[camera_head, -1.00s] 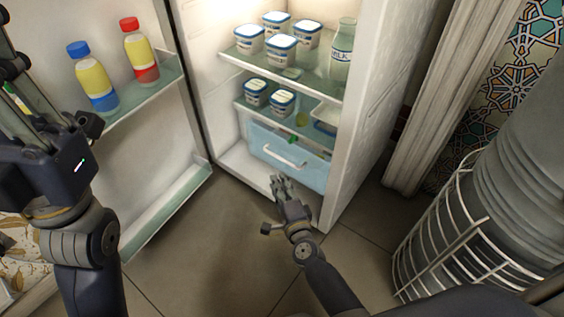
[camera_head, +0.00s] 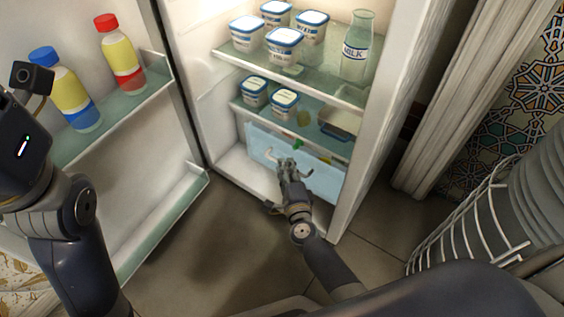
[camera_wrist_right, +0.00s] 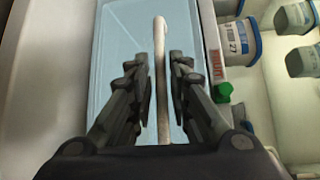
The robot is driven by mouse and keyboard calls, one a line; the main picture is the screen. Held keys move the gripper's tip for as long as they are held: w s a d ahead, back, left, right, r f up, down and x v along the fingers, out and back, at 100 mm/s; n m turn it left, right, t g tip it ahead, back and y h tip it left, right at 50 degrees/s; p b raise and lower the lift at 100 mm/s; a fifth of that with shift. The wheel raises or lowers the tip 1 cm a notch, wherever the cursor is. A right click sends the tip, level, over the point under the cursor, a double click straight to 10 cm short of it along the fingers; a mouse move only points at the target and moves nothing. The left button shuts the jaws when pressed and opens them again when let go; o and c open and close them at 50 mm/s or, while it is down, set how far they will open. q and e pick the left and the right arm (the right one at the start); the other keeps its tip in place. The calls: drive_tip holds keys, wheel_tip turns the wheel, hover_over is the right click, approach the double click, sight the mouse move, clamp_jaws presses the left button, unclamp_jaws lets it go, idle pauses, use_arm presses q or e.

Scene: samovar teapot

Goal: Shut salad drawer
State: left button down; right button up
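The salad drawer (camera_head: 322,176) is the light blue bin at the bottom of the open fridge. Its front also fills the middle of the right wrist view (camera_wrist_right: 123,40). Its pale handle bar (camera_wrist_right: 160,60) runs between the two fingers of my right gripper (camera_wrist_right: 160,85), with small gaps on both sides. In the head view my right gripper (camera_head: 287,165) is at the drawer front and covers most of the handle. How far the drawer sticks out is hard to tell. My left wrist shows at the left edge; its fingers are out of frame.
Tubs (camera_head: 284,45) and a milk bottle (camera_head: 357,48) stand on the glass shelves above. The open fridge door (camera_head: 150,215) holds two bottles (camera_head: 120,55) on the left. A wire-caged grey cylinder (camera_head: 520,205) stands at the right. Floor before the fridge is clear.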

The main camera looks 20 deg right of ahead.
clamp_jaws()
drive_tip(key=w+d, duration=0.2)
drive_tip(key=d, duration=0.1)
drive_tip(key=shift+w+d+r, duration=0.1)
drive_tip(key=shift+w+d, duration=0.05)
drive_tip(key=shift+w, duration=0.15)
unclamp_jaws()
